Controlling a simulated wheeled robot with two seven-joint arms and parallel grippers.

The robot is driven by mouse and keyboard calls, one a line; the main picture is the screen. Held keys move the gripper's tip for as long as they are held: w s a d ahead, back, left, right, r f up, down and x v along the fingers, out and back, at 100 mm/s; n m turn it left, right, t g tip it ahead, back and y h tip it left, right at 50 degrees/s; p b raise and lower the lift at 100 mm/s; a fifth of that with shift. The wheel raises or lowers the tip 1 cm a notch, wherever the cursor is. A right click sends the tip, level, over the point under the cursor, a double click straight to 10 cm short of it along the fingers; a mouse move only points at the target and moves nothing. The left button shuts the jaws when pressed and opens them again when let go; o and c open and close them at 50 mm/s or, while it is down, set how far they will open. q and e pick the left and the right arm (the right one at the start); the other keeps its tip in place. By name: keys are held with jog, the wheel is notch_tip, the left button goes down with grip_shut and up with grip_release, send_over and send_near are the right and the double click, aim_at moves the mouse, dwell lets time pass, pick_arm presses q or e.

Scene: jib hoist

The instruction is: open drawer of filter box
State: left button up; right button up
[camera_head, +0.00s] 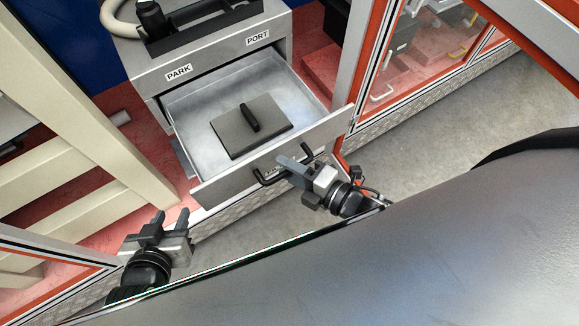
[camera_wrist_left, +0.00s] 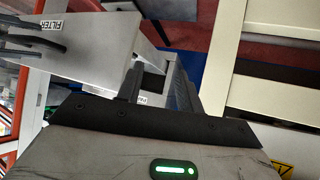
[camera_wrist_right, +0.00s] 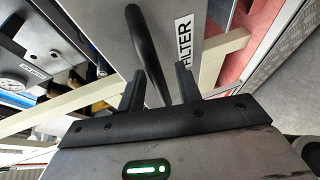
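The grey filter box (camera_head: 215,65) stands at the top of the head view. Its drawer (camera_head: 185,115) is pulled well out, and a flat grey plate with a black grip (camera_head: 250,125) lies inside. The drawer's black bar handle (camera_head: 265,181) is on the front face; it also shows in the right wrist view (camera_wrist_right: 143,45) beside the FILTER label (camera_wrist_right: 184,36). My right gripper (camera_head: 298,168) is at this handle, its open fingers either side of the bar with gaps visible. My left gripper (camera_head: 171,220) is open and empty, left of the drawer front and apart from it.
A black tray (camera_head: 205,25) and a pale hose (camera_head: 115,18) are on top of the box, with PARK and PORT labels below. Cream posts (camera_head: 80,90) stand at left, and an orange-framed clear panel (camera_head: 425,60) at right. Grey floor lies open at right.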

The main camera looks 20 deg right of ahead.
dwell(0.3)
jog(key=v, duration=1.6)
jog(key=shift+b, duration=0.3)
jog(key=shift+a, duration=0.1)
